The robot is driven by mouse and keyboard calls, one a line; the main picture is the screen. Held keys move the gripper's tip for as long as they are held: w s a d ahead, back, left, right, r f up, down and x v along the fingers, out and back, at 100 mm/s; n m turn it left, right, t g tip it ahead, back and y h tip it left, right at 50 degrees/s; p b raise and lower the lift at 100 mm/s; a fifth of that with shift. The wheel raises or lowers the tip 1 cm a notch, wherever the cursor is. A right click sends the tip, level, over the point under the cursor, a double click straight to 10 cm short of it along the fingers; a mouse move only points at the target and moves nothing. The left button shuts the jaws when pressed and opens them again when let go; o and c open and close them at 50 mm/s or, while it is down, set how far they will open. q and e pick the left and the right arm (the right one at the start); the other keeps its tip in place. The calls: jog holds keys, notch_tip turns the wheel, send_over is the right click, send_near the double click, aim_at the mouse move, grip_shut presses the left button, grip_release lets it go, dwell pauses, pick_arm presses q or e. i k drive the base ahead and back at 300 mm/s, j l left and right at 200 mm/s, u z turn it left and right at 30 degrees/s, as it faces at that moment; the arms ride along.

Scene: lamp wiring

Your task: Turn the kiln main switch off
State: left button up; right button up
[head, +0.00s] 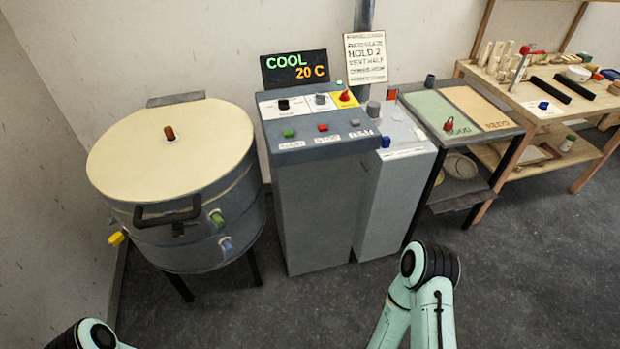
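The grey control cabinet (318,200) stands in the middle. Its sloped panel carries a red handle on a yellow plate (346,97) at the upper right, which looks like the main switch; its label is too small to read, and I cannot tell its position. Two other knobs, one black (284,104) and one grey (321,99), sit left of it. The display (294,68) reads COOL 20 C. The round kiln (180,190) stands left of the cabinet with its cream lid down. Parts of both my arms show at the bottom edge, but neither gripper is in view.
Green (289,133), red (323,127) and grey buttons line the panel front. A narrower grey box (400,185) adjoins the cabinet's right side. A side table with a green mat (432,112) and a wooden bench (540,100) stand further right. The floor before the cabinet is clear.

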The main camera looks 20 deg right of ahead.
aim_at(344, 96)
jog(key=l+u, duration=0.1)
jog(key=u, duration=0.4)
jog(key=l+u, duration=0.3)
jog(key=l, duration=0.2)
jog(key=l+u, duration=0.3)
jog(key=l, duration=0.6)
jog(key=k+l+u, duration=0.15)
jog(key=l, duration=0.55)
jog(key=k+u, duration=0.05)
